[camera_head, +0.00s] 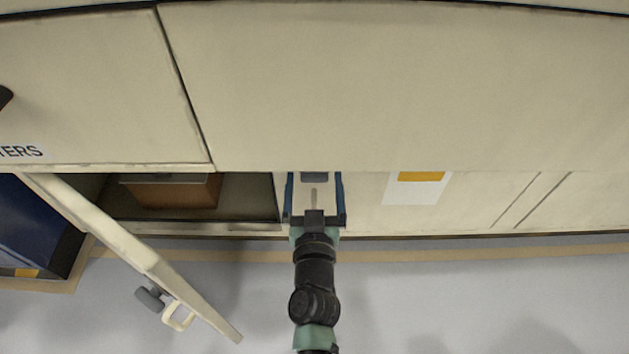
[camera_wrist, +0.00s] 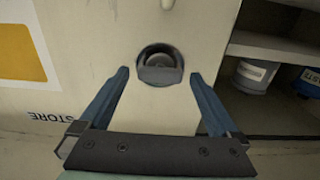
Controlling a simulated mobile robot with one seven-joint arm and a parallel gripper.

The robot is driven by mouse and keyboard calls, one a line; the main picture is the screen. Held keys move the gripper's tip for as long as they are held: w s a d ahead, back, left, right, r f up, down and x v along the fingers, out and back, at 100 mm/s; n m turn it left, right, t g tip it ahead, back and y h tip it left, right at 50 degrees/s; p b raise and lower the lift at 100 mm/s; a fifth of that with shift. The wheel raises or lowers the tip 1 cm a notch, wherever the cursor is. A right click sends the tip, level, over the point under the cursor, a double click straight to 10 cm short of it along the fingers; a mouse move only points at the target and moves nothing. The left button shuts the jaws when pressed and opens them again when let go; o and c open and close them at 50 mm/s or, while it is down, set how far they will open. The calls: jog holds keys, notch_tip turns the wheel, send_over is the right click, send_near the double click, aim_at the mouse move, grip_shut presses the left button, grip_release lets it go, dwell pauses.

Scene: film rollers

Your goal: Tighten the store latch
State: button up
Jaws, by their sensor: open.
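The store latch (camera_wrist: 160,72) is a grey turning piece in a round dark recess on a cream cabinet front, in the upper middle of the wrist view. Its grey part also shows in the head view (camera_head: 314,178). The word STORE (camera_wrist: 46,117) is printed on the panel to its left in the wrist view. My gripper (camera_head: 314,184) is open, its two blue fingers pointing at the cabinet. In the wrist view its fingertips (camera_wrist: 159,78) stand apart on either side of the latch. I cannot tell whether they touch the panel.
A cream door (camera_head: 145,258) with a handle stands open at left. The open compartment beside the latch holds a brown box (camera_head: 172,190) and, in the wrist view, a grey can (camera_wrist: 251,76). A dark blue bin (camera_head: 38,228) is at far left. Floor at right is clear.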

jog(key=c, duration=1.4)
jog(key=shift+o, duration=0.2)
jog(key=m, duration=0.8)
jog(key=shift+d+f+m, duration=0.1)
jog(key=shift+d+m, duration=0.05)
jog(key=shift+m, duration=0.15)
jog(key=m, duration=0.8)
jog(key=shift+f+b, duration=0.1)
jog(key=shift+b, duration=0.2)
jog(key=shift+m, duration=0.4)
